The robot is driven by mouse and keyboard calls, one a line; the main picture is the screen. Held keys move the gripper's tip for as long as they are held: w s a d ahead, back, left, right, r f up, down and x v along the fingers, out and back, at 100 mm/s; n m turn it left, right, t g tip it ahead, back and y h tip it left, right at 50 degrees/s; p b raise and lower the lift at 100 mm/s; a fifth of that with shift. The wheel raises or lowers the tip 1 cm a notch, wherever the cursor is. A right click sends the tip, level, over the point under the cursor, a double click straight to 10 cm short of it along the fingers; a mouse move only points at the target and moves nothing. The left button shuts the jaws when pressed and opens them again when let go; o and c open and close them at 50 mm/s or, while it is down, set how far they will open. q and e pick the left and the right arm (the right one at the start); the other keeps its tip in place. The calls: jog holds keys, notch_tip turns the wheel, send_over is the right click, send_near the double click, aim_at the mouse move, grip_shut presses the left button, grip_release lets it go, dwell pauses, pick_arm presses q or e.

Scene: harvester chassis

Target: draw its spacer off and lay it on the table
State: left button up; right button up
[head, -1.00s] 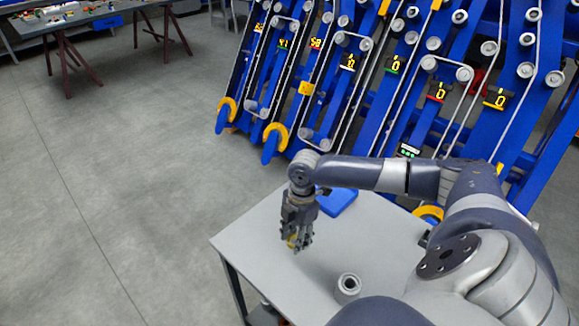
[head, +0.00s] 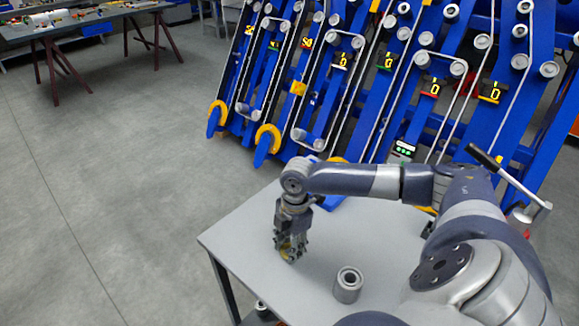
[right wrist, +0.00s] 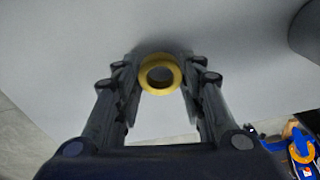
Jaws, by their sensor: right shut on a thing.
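My right gripper (head: 290,257) reaches down over the left part of the grey table (head: 240,232). It is shut on a brass-yellow ring (right wrist: 160,91), which looks like the spacer. In the right wrist view the ring sits between the fingertips (right wrist: 160,78), its hole facing the camera, close over the table top. I cannot tell whether it touches the table. In the head view the ring is mostly hidden by the fingers. A grey hollow cylinder (head: 348,290) stands upright on the table to the right of the gripper, apart from it. My left gripper is not in view.
A blue object (head: 331,203) lies at the table's back edge, partly behind my right arm. Blue harvester frames (head: 330,100) with rollers and yellow hooks stand behind the table. A lever with a black grip (head: 484,156) is at the right.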

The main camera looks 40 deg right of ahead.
jog(key=o, duration=1.2)
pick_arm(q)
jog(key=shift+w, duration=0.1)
pick_arm(e)
notch_tip(320, 180, up, 12)
jog(key=d, duration=0.1)
jog(key=shift+s+f, duration=0.1)
